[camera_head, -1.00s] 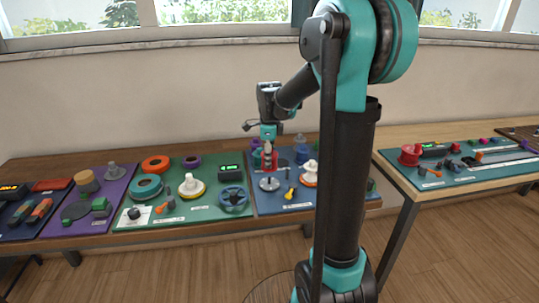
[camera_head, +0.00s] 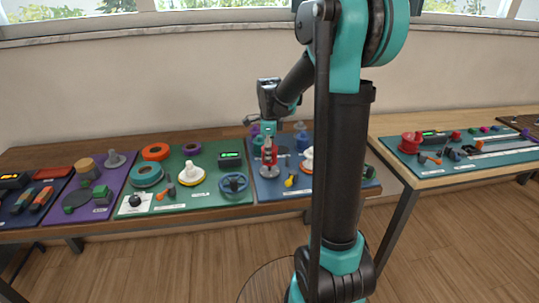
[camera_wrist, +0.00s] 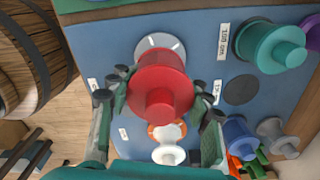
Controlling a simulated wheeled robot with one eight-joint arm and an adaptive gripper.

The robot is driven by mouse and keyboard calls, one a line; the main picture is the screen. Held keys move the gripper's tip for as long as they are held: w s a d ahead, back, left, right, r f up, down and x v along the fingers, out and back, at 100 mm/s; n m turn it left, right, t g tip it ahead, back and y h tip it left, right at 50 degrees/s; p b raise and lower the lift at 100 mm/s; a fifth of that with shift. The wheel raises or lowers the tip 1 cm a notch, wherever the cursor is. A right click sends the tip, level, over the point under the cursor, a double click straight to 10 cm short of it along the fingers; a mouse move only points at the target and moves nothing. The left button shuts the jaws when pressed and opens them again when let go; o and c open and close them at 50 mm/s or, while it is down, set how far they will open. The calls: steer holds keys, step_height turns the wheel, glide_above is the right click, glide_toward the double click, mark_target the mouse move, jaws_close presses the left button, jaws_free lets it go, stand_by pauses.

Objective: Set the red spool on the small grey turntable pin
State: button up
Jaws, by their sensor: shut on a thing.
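The red spool (camera_wrist: 160,88) is between the two fingers of my gripper (camera_wrist: 160,96) in the wrist view, with its red end knob facing the camera. The fingers are shut on it. In the head view the red spool (camera_head: 270,154) hangs upright below my gripper (camera_head: 269,148), over or very close above the small grey turntable (camera_head: 270,178). In the wrist view the turntable (camera_wrist: 159,41) shows as a pale disc partly behind the spool. Its pin is hidden, so I cannot tell whether the spool touches it.
A teal spool (camera_wrist: 270,46), a dark round disc (camera_wrist: 241,90) and a blue spool (camera_wrist: 238,135) stand to the right on the blue mat (camera_wrist: 195,28). A white spool with an orange ring (camera_wrist: 167,140) is close to the fingers. A blue handwheel (camera_head: 233,183) is to the left.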

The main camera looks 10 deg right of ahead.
steer(key=shift+f, duration=0.15)
steer(key=shift+f, duration=1)
steer(key=shift+f, duration=0.15)
steer(key=shift+f, duration=0.35)
steer(key=shift+f, duration=0.35)
steer(key=o, duration=1.2)
steer(key=shift+o, duration=0.2)
steer(key=shift+r, duration=4.05)
